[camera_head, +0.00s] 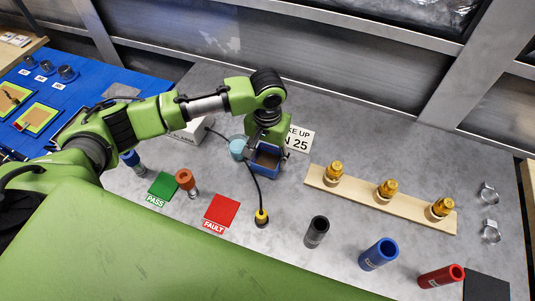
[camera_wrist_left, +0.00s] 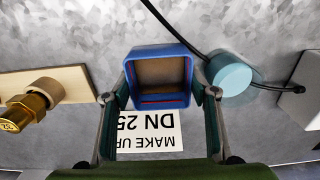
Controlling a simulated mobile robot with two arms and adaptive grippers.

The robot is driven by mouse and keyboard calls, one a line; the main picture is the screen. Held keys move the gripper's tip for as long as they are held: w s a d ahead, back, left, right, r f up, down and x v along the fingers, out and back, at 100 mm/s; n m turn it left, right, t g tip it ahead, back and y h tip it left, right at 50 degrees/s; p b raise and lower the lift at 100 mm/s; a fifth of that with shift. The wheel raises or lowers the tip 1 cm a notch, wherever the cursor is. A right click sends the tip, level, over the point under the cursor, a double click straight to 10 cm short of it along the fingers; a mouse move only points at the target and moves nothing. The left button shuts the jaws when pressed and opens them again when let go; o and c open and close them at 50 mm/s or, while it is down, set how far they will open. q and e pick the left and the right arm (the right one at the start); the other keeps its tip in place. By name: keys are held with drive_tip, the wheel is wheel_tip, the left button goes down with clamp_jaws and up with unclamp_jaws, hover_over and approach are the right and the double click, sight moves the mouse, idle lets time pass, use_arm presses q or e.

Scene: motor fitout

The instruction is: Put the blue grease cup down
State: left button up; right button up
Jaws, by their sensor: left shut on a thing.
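The blue grease cup (camera_head: 265,160) is a small square open box with brown inside. My left gripper (camera_head: 268,150) is shut on it, coming down from above. In the left wrist view the cup (camera_wrist_left: 160,52) sits between the two fingers (camera_wrist_left: 160,92), its open side facing the camera. It is beside the white "MAKE UP DN 25" label (camera_head: 299,138) and hides part of it in the wrist view. I cannot tell whether the cup touches the grey bench top. My right gripper is not in view.
A light-blue round piece (camera_head: 238,148) with a black cable stands close left of the cup. A wooden strip with brass fittings (camera_head: 378,200) lies to the right. Red (camera_head: 222,210) and green (camera_head: 164,186) pads, and black, blue and red sleeves, are nearer.

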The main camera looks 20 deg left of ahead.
use_arm(q)
drive_tip(key=o, duration=0.9)
drive_tip(key=shift+f, duration=0.15)
